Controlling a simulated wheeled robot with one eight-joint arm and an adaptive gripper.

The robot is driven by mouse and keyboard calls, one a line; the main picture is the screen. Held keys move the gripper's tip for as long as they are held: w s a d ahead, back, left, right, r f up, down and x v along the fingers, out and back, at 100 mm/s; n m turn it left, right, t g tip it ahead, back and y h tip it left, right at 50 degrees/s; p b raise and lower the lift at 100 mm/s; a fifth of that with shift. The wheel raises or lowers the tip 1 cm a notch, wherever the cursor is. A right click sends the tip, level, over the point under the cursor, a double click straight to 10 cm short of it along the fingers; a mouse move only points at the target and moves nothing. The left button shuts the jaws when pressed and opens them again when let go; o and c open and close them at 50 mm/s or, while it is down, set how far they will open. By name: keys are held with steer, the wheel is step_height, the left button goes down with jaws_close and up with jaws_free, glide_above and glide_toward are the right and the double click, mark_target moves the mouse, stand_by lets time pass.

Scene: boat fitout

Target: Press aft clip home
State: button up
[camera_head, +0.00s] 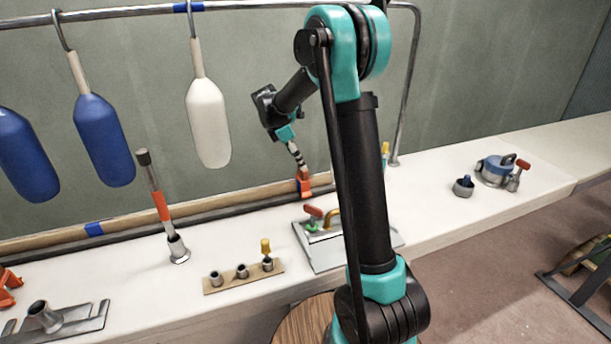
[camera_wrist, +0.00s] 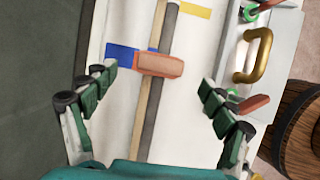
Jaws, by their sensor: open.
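An orange-red clip (camera_head: 304,184) sits at the wooden strip and dark rail along the back of the white bench, under my gripper (camera_head: 299,160). In the wrist view the clip (camera_wrist: 158,65) lies across the strip and the rail, beside a blue tape mark (camera_wrist: 120,54). My gripper (camera_wrist: 158,85) is open, with one finger on each side of the clip and clear space between. It holds nothing. I cannot tell how deeply the clip is seated.
A metal plate with a brass handle (camera_wrist: 258,56) and a red-handled part (camera_wrist: 248,106) lies close to my right finger. White and blue fenders (camera_head: 207,122) hang left of my arm. Another blue tape mark (camera_head: 94,229) is farther left on the strip.

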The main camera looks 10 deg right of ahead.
mark_target(306, 177)
steer(key=x, duration=0.9)
steer(key=shift+d+f, duration=0.1)
steer(key=shift+f, duration=0.05)
steer(key=shift+c, duration=0.3)
steer(key=c, duration=1.5)
steer(key=shift+f, duration=0.6)
steer(key=o, duration=1.6)
steer(key=shift+c, duration=0.2)
steer(key=shift+r, duration=0.1)
